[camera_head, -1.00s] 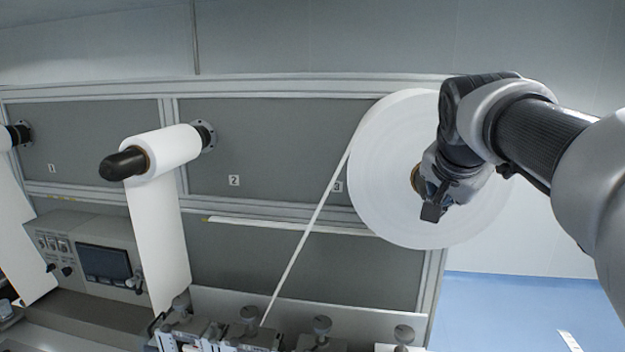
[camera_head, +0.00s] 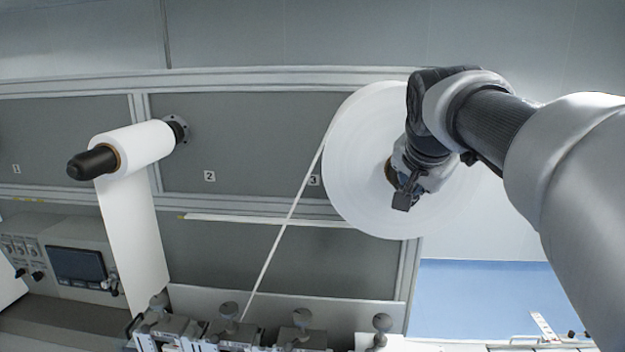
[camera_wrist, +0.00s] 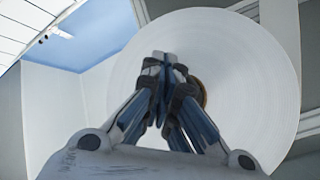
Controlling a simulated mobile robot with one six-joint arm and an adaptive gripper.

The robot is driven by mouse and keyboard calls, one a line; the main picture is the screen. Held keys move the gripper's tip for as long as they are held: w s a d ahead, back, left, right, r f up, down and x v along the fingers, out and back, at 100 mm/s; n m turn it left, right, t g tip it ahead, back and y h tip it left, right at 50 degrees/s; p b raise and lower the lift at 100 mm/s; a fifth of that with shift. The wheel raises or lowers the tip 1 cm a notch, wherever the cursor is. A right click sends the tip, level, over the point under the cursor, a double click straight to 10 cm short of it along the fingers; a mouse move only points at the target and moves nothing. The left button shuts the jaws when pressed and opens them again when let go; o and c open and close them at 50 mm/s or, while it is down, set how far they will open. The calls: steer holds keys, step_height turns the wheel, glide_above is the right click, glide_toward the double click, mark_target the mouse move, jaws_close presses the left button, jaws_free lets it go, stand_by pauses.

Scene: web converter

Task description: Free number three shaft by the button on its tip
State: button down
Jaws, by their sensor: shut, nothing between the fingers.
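The large white roll (camera_head: 350,205) hangs on the number three shaft, beside the label 3 (camera_head: 314,180). Its brown core (camera_head: 390,171) shows only in part behind my gripper. The shaft's tip and its button are hidden by my gripper in the head view. My gripper (camera_head: 402,200) is in front of the middle of the roll. In the wrist view my gripper (camera_wrist: 165,62) has its fingers together with nothing between them. The roll (camera_wrist: 245,70) fills the space behind them, and a sliver of the brown core (camera_wrist: 202,93) shows right of the fingers. Contact with the button cannot be told.
A narrower roll (camera_head: 130,150) sits on the number two shaft, whose dark tip (camera_head: 90,164) sticks out. A web strip (camera_head: 280,235) runs from the large roll down to clamps with knobs (camera_head: 303,318).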

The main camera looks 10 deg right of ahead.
steer(key=shift+w, duration=0.2)
stand_by(0.5)
steer(key=shift+w+d, duration=0.1)
steer(key=shift+w, duration=0.1)
stand_by(0.5)
steer(key=shift+s, duration=0.4)
steer(key=s+a+b, duration=0.2)
steer(key=s+b, duration=0.1)
steer(key=s, duration=0.2)
steer(key=shift+s, duration=0.35)
